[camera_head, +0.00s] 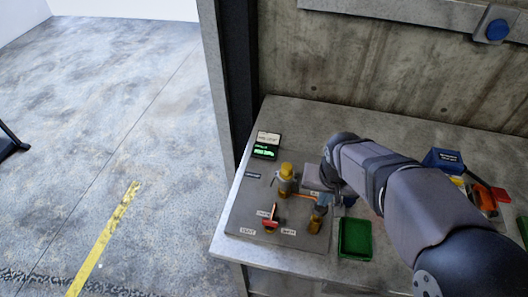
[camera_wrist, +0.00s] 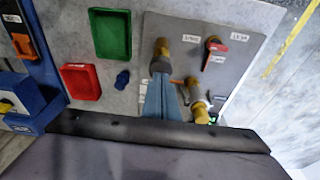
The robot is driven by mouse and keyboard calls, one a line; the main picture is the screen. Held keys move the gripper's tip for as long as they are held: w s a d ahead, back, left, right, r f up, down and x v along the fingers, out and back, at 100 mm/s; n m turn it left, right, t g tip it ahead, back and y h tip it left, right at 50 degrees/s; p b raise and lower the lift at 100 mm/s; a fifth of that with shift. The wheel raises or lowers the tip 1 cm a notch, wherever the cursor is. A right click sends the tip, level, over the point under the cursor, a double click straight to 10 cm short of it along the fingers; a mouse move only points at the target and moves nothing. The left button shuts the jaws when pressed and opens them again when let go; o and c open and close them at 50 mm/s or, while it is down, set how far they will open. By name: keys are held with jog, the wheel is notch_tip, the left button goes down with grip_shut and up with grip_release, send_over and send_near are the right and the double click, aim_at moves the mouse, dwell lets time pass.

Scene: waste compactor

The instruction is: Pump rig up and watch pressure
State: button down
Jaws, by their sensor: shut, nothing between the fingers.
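The rig is a grey plate (camera_head: 248,212) on the bench's left end. It has a brass-topped cylinder (camera_head: 286,178), a red-handled valve (camera_head: 270,215) with small labels around it, and a second brass fitting (camera_head: 316,223) to the right. A dark display (camera_head: 266,146) with lit green text stands behind the plate; its reading is too small to make out. My gripper (camera_head: 320,208) is shut and empty, its blue fingers pointing down at the second brass fitting. In the wrist view the fingertips (camera_wrist: 160,72) are right at this fitting (camera_wrist: 162,48); I cannot tell whether they touch.
A green tray (camera_head: 355,238) lies right of the plate. A red tray (camera_wrist: 80,82), a blue knob-like piece (camera_wrist: 122,78) and a blue bin (camera_wrist: 40,112) lie further along the bench. A concrete wall (camera_head: 380,70) stands behind. Open floor lies left of the bench.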

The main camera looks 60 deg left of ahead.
jog(key=shift+r+p, duration=1.75)
jog(key=shift+r, duration=0.7)
jog(key=shift+a+n, duration=0.1)
jog(key=shift+n, duration=0.4)
jog(key=s+d+f+n+g+h, duration=0.1)
jog(key=s+d+f, duration=0.25)
jog(key=d, duration=0.45)
jog(key=s+d+f+n+g+h, duration=0.1)
jog(key=s+d+f+h, duration=0.2)
jog(key=d, duration=0.6)
jog(key=w+d+m+b, duration=0.1)
jog(key=d+m, duration=0.3)
jog(key=d, duration=0.5)
jog(key=w+d+m+y+b, duration=0.1)
jog(key=w+d+m+b, duration=0.1)
jog(key=d, duration=0.6)
jog(key=w+d+m+y+b, duration=0.1)
jog(key=d+m+b, duration=0.2)
jog(key=d+m, duration=0.3)
jog(key=d, duration=0.3)
jog(key=shift+w+d+f, duration=0.3)
jog(key=shift+f, duration=0.05)
